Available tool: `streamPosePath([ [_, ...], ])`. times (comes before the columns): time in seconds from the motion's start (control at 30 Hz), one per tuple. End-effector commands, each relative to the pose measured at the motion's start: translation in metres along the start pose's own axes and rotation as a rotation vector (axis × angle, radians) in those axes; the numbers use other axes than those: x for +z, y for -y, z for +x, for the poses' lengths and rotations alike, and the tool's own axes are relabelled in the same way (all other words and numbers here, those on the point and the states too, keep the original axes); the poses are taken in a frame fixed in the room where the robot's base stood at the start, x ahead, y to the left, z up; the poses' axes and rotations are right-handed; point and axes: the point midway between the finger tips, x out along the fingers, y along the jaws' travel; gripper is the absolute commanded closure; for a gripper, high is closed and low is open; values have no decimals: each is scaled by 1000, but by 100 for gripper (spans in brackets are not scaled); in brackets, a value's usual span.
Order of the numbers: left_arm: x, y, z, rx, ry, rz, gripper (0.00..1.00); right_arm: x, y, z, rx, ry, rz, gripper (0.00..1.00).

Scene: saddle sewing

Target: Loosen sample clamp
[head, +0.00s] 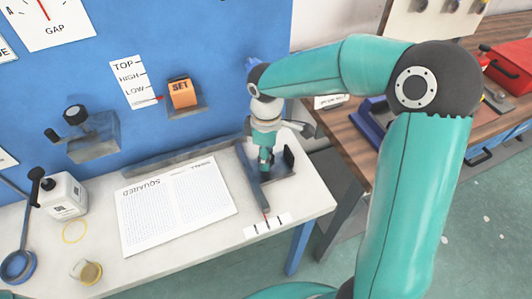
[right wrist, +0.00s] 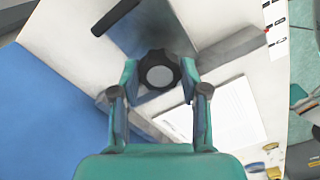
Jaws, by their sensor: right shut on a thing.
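My right gripper (head: 266,168) reaches down to the clamp fixture (head: 286,173) at the right end of the white bench. In the right wrist view its fingers (right wrist: 158,76) are closed on either side of a round black knob (right wrist: 158,72) with a pale grey centre. The knob is hidden by the gripper in the head view. A grey plate (right wrist: 150,32) lies below the knob, with a black upright piece (right wrist: 116,16) beside it. A grey bar (head: 254,189) runs from the fixture toward the bench's front edge. My left gripper is not in view.
A printed sheet (head: 178,205) lies left of the fixture, and a marked white strip (head: 267,225) lies at the bar's front end. A blue panel (head: 215,45) rises behind the bench. A white bottle (head: 63,197) stands at left. A wooden table (head: 345,150) is to the right.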

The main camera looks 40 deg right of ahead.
Motion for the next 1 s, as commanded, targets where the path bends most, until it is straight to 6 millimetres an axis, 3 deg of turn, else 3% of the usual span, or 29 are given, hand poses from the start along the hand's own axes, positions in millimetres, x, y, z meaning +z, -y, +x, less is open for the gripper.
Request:
streamPosePath([
  [0.57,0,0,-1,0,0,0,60,0,-2,-2,7,-3,-34,90],
  [0.6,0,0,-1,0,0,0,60,0,-2,-2,7,-3,-34,49],
  [0.7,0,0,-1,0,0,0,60,0,-2,-2,6,-2,-33,32],
  [1.0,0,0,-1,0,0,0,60,0,-1,-1,2,-1,-33,30],
])
